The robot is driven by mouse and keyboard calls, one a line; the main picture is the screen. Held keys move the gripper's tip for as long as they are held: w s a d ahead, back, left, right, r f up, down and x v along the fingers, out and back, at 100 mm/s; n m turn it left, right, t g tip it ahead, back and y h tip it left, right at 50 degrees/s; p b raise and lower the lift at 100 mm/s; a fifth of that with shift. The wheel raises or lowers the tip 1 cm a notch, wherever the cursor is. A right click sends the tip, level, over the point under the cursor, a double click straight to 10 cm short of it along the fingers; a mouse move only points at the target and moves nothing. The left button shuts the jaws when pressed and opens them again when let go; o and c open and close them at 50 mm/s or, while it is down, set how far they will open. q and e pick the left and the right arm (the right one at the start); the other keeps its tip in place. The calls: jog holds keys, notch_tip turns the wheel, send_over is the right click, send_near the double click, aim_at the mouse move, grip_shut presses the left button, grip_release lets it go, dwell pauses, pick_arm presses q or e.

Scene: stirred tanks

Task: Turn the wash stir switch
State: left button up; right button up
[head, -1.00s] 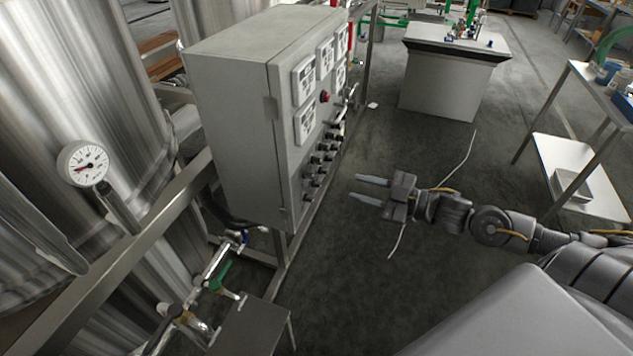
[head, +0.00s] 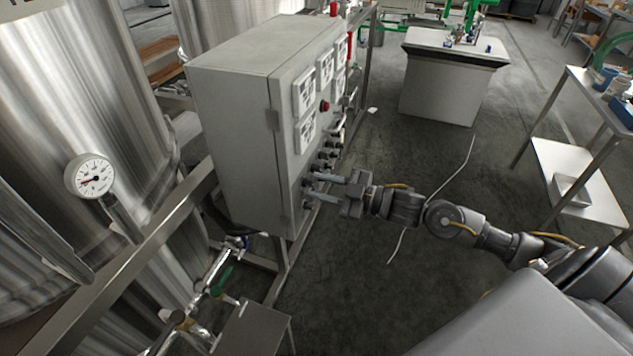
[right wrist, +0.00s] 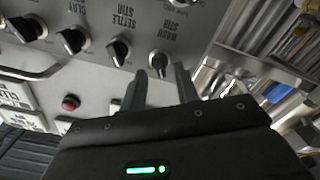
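The wash stir switch (right wrist: 158,62) is a small black rotary knob on the grey panel, with an upside-down WASH STIR label beside it in the right wrist view. My right gripper (head: 314,187) is at the lower front of the control cabinet (head: 240,130), fingers pointing at the panel. In the right wrist view my right gripper (right wrist: 161,78) is open, its fingertips apart with the knob between and just beyond them. I cannot tell whether they touch it. In the head view the fingers partly cover this area. My left gripper is not in view.
The settle stir switch (right wrist: 118,50) sits close beside it, with more black knobs along the row. A red button (right wrist: 70,103) and a metal handle are nearby. Pipes with a green-handled valve (head: 222,278) lie below the cabinet. The floor right of the cabinet is open.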

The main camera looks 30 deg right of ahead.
jog(key=shift+x, duration=0.8)
grip_shut()
jog(key=m+p, duration=0.2)
jog(key=p, duration=0.1)
jog(key=m+p, duration=0.2)
jog(key=p, duration=0.1)
jog(key=m+p, duration=0.3)
jog(key=shift+d+r, duration=0.1)
jog(key=shift+r, duration=0.2)
jog(key=m+p, duration=0.2)
jog(key=m, duration=0.1)
jog(key=shift+w+f+p, duration=0.1)
jog(key=shift+p, duration=0.2)
jog(key=shift+d+f+m+p, duration=0.1)
jog(key=shift+f+m+p, duration=0.05)
jog(key=shift+m+p, duration=0.7)
jog(key=shift+m, duration=0.25)
